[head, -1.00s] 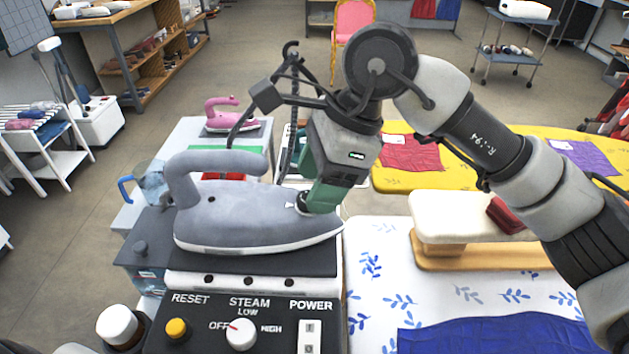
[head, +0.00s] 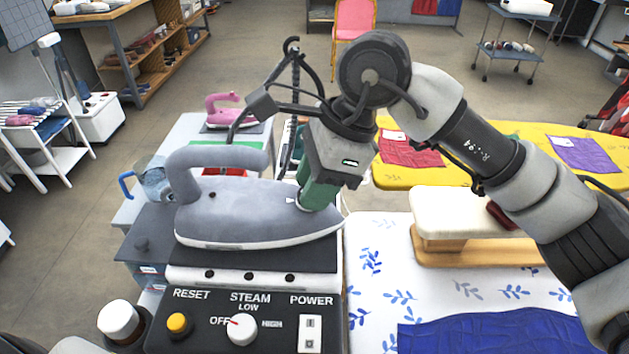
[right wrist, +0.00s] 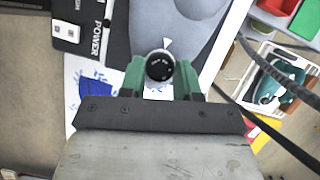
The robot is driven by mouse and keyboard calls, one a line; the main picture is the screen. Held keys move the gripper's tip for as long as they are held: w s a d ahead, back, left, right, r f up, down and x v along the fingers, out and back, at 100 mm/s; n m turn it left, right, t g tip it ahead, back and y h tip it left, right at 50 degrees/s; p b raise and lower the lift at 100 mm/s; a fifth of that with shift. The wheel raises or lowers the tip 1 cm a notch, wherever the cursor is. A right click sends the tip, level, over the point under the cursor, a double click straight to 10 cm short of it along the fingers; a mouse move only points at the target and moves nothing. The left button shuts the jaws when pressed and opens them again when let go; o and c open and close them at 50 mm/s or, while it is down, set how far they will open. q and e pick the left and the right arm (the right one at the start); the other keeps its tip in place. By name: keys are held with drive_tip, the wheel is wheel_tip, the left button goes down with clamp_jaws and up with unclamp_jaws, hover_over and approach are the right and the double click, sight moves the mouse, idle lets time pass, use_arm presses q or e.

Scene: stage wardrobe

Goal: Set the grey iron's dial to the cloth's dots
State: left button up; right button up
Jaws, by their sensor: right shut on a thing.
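The grey iron (head: 255,215) sits on the black rest of its steam station, tip to the right. Its dial (right wrist: 159,67) is black with small pale marks, too small to read. A white pointer mark on the iron's body lies beside it in the right wrist view. My right gripper (head: 315,203), with green fingers, is shut on the dial at the iron's tip; its fingers (right wrist: 161,82) flank the dial. In the head view the gripper hides the dial. A blue cloth (head: 490,334) lies on the leaf-patterned board; I see no dots on it. My left gripper is not in view.
The station panel (head: 270,340) has a yellow reset button (head: 179,323), a white steam knob (head: 241,328) and a power switch (head: 310,333). A white sleeve board (head: 465,213) stands to the right. A pink iron (head: 222,110), red cloth (head: 410,149) and purple cloth (head: 583,153) lie behind.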

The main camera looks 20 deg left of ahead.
drive_tip(key=m+t+b, duration=0.1)
drive_tip(key=m+b, duration=0.2)
drive_tip(key=m+t+b, duration=0.1)
drive_tip(key=m+b, duration=0.2)
drive_tip(key=b, duration=0.1)
drive_tip(key=shift+s+f+y, duration=0.2)
drive_tip(key=shift+y, duration=0.2)
drive_tip(key=shift+s+r+m+t+b, duration=0.15)
drive_tip(key=shift+m+t+b, duration=0.45)
drive_tip(key=shift+m+b, duration=0.7)
drive_tip(key=shift+r+m, duration=0.1)
drive_tip(key=shift+m, duration=0.2)
drive_tip(key=o, duration=0.9)
drive_tip(key=shift+o, duration=0.2)
drive_tip(key=v, duration=1)
drive_tip(key=shift+r, duration=0.4)
